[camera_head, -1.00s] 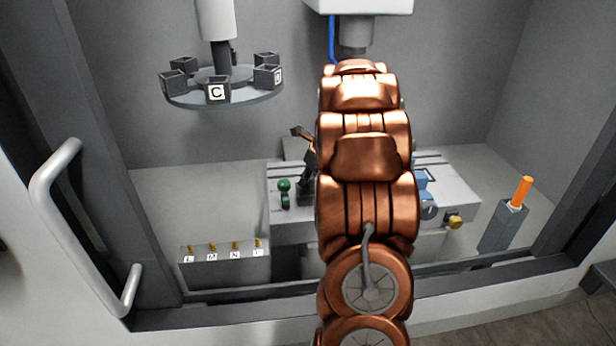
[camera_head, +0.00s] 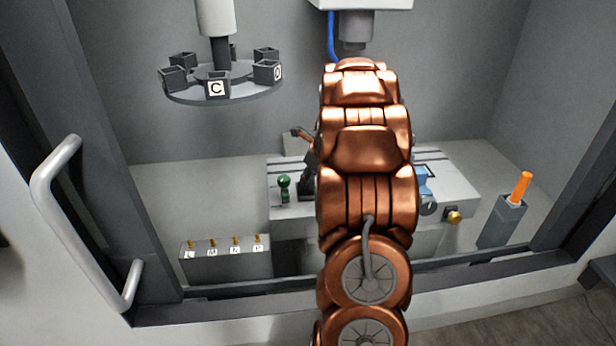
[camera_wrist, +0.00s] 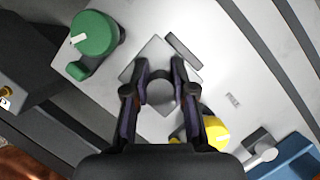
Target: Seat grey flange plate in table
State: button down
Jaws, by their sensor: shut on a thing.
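In the wrist view my gripper (camera_wrist: 160,88) is shut on the round grey boss of the grey flange plate (camera_wrist: 154,52). The plate is a light grey square, turned like a diamond, partly covered by the fingers. It is over the pale table (camera_wrist: 250,65); I cannot tell whether it touches the surface or sits in a recess. A short dark grey bar (camera_wrist: 183,51) lies close beside the plate's upper right edge. In the head view the table (camera_head: 455,187) shows, but my arm hides the plate and most of the gripper.
A green knob (camera_wrist: 95,35) stands left of the plate, a yellow knob (camera_wrist: 214,132) just right of my fingers. A blue vise (camera_wrist: 292,162) is at lower right. A spindle (camera_head: 355,28) hangs above; a carousel (camera_head: 225,95) and labelled rack (camera_head: 225,268) are left.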

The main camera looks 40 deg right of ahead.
jog(key=c, duration=0.9)
grip_release()
jog(key=v, duration=1.2)
jog(key=shift+a, duration=0.1)
